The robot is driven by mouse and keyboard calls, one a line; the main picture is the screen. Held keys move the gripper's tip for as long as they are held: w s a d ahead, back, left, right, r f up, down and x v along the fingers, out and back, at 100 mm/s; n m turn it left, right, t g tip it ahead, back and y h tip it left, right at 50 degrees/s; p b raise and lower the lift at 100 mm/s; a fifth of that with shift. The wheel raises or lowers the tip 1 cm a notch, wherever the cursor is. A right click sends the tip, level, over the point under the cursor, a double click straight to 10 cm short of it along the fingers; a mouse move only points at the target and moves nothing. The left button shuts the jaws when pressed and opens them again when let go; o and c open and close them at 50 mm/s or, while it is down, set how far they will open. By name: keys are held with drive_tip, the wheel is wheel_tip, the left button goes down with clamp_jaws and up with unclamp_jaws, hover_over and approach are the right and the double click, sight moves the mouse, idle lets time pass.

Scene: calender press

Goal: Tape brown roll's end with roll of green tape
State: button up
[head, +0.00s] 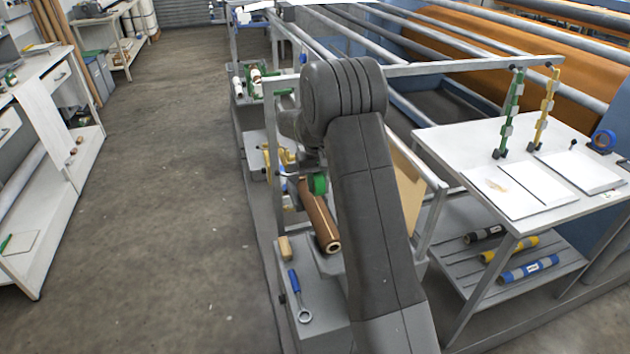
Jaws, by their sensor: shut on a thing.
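The brown roll (317,213) lies lengthwise beside the press frame, left of my arm, with its round open end facing me. The roll of green tape (319,184) is just above the brown roll's upper part, at the edge of my arm. My gripper (314,174) is mostly hidden behind my own arm and is shut on the roll of green tape. I cannot tell whether the tape touches the brown roll.
A blue-handled wrench (299,297) and a tan block (285,247) lie on the grey surface in front. Yellow parts (278,158) stand behind the brown roll. The floor at left is clear.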

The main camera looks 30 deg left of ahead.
drive_tip(key=s+d+b, duration=0.1)
drive_tip(key=s+d, duration=0.1)
drive_tip(key=d, duration=0.1)
drive_tip(key=s+d+b, duration=0.3)
drive_tip(key=s+d, duration=0.2)
drive_tip(key=shift+d, duration=0.35)
drive_tip(key=shift+s+d+f+b, duration=0.1)
drive_tip(key=shift+d+f+b, duration=0.1)
drive_tip(key=shift+f+b, duration=0.2)
drive_tip(key=shift+a+f+b, duration=0.1)
drive_tip(key=shift+f+b, duration=0.7)
drive_tip(key=shift+f, duration=0.5)
drive_tip(key=shift+f, duration=0.35)
drive_tip(key=shift+a+r, duration=0.1)
drive_tip(key=shift+w+a, duration=0.25)
drive_tip(key=shift+w, duration=0.1)
drive_tip(key=shift+a, duration=0.1)
drive_tip(key=shift+w+a, duration=0.15)
drive_tip(key=shift+w, duration=0.05)
drive_tip(key=shift+w+a+p, duration=0.2)
drive_tip(key=shift+a+p, duration=0.1)
